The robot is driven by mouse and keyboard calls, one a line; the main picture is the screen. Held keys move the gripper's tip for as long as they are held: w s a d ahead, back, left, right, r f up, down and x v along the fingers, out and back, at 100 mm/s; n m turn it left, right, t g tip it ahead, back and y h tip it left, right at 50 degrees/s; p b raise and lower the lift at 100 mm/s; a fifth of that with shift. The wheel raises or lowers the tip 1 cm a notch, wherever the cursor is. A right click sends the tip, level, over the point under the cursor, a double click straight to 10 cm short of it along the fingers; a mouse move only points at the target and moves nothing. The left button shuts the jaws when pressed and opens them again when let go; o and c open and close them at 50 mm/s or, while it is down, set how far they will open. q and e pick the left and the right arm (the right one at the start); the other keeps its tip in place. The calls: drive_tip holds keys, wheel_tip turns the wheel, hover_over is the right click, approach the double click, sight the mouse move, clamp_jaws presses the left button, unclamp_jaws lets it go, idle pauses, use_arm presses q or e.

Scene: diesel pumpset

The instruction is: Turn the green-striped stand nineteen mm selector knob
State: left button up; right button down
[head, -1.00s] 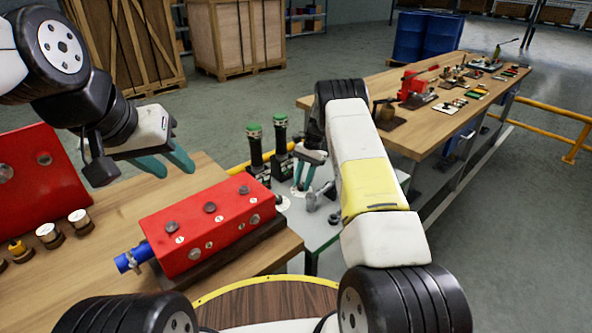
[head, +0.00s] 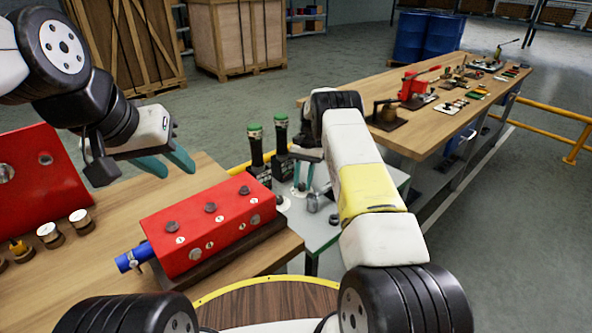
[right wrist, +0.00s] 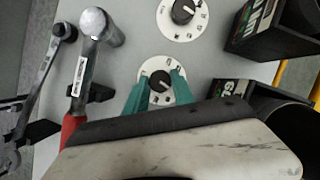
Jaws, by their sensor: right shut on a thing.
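A black selector knob (right wrist: 159,79) sits on a round white marked dial (right wrist: 146,70) on a grey panel. In the right wrist view, my right gripper (right wrist: 160,82) has its teal fingers on either side of this knob, shut on it. In the head view the right gripper (head: 303,186) points down at the panel beside the two stands. A second knob (right wrist: 183,12) on a like dial is higher in the wrist view. Two black stands with green tops (head: 255,147) (head: 281,135) stand behind. I cannot tell which has the stripe. My left gripper (head: 168,163) is open and empty over the left bench.
A red box (head: 210,226) with several knobs sits on the wooden bench, left of the panel. A long bench (head: 420,120) with tools stands at right.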

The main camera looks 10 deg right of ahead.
drive_tip(key=c, duration=1.1)
unclamp_jaws()
drive_tip(key=shift+o, duration=0.2)
drive_tip(key=v, duration=0.8)
